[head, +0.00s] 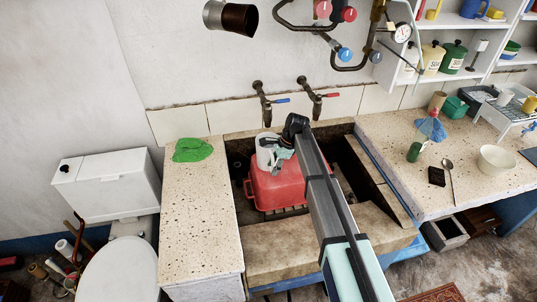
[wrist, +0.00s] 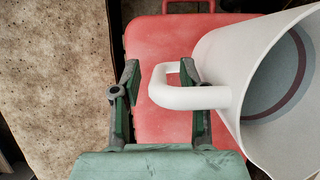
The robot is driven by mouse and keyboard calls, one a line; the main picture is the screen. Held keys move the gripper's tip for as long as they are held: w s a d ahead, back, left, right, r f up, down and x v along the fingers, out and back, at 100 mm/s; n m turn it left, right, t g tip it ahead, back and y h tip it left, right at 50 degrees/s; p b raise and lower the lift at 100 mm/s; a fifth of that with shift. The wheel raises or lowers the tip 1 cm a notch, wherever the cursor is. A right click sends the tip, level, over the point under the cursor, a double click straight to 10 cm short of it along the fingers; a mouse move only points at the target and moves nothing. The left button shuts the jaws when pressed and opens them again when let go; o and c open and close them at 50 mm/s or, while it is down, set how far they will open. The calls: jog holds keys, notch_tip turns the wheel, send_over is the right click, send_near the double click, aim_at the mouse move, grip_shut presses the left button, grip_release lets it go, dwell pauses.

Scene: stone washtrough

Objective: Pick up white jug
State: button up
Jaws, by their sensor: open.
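The white jug (head: 265,152) is over the red container in the trough in the head view. In the wrist view the jug (wrist: 275,75) fills the right side, its open mouth towards the right and a grey, dark-ringed inside showing. Its handle (wrist: 185,97) points left. My gripper (wrist: 160,72) is open around the handle's outer part: the left finger is outside it, apart from it, and the right finger shows partly through the loop, partly hidden by the handle. In the head view my gripper (head: 281,155) is close beside the jug, partly hidden by my wrist.
The red container (head: 277,187) lies beneath the jug inside the stone trough (head: 275,242). Two taps (head: 262,100) jut from the wall behind. A green cloth (head: 192,150) lies on the left counter. The right counter holds a bowl (head: 496,158) and several small items.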

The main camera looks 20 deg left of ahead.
jog(key=shift+f, duration=0.1)
grip_shut()
jog(key=shift+r, duration=0.2)
